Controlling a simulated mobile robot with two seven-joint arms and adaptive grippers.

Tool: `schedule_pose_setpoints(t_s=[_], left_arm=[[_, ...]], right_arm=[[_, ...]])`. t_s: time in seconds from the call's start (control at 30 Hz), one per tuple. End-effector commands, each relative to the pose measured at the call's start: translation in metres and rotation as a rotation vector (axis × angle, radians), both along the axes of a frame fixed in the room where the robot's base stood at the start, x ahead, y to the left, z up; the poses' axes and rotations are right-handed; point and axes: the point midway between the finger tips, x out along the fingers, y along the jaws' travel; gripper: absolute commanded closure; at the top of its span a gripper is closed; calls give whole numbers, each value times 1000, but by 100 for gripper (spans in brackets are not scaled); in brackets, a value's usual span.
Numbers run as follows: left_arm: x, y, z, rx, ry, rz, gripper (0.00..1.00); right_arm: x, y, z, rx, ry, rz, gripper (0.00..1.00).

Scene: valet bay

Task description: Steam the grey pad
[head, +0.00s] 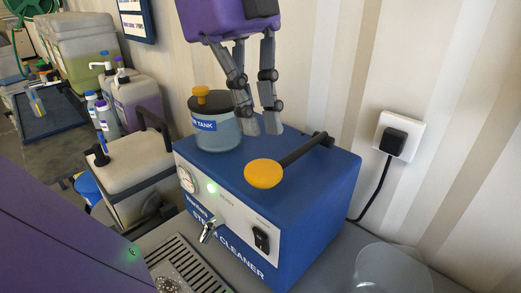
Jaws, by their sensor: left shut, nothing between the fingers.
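The blue steam cleaner (320,205) stands on a grey counter by the striped wall. Its pale front has a round gauge (187,179), a lit green lamp (212,187), a black switch (261,239) and a metal spout (208,231). A black lever with a yellow knob (263,173) lies over its top. The water tank (216,136), with a dark lid and yellow knob, sits at its back left. I cannot make out a grey pad. My right gripper is out of view.
A slotted drip grate (184,268) lies before the machine. A clear container (392,270) stands front right. A black plug (393,141) is in the wall socket. Canisters and bottles, including a purple-filled one (146,104), crowd the left. A dark tray (50,118) lies far left.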

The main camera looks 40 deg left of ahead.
Motion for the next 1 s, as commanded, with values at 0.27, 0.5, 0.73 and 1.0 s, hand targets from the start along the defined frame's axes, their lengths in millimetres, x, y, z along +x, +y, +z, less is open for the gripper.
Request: schedule_pose_setpoints(t_s=[0.27,0.5,0.73,1.0], left_arm=[[1,8,31,0,-3,1,100],[1,9,33,-1,-3,-1,100],[1,9,33,-1,-4,-1,100],[1,9,33,-1,-4,-1,100]], right_arm=[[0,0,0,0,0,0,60],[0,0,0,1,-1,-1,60],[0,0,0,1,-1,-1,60],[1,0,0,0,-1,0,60]])
